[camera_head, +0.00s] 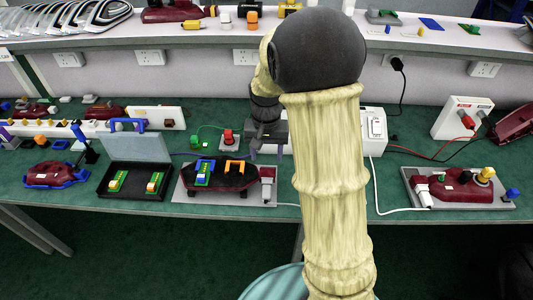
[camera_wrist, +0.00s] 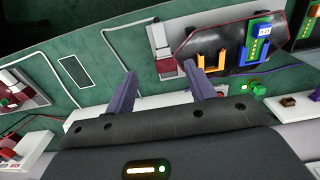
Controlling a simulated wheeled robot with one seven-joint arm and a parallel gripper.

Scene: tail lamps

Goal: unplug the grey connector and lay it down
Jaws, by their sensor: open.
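A pale grey connector (camera_head: 267,173) with dark red parts beside it sits at the right end of a grey board (camera_head: 184,196). In the wrist view the pale connector (camera_wrist: 158,37) shows ahead of the fingers, with a red part next to it. The same board carries a dark tail lamp (camera_head: 232,180) with orange and blue clips. My gripper (camera_head: 267,150) hangs just behind and above the connector. In the wrist view its two purple fingers (camera_wrist: 160,72) are wide apart, with nothing held between them. The exact seat of the connector is too small to tell.
A black case with green boards (camera_head: 133,182) lies left of the lamp. A green-and-red lead set (camera_head: 229,138) is behind it. A white box (camera_head: 374,130) and another lamp board (camera_head: 458,188) stand to the right. My arm hides part of the bench; bare green surface shows around it.

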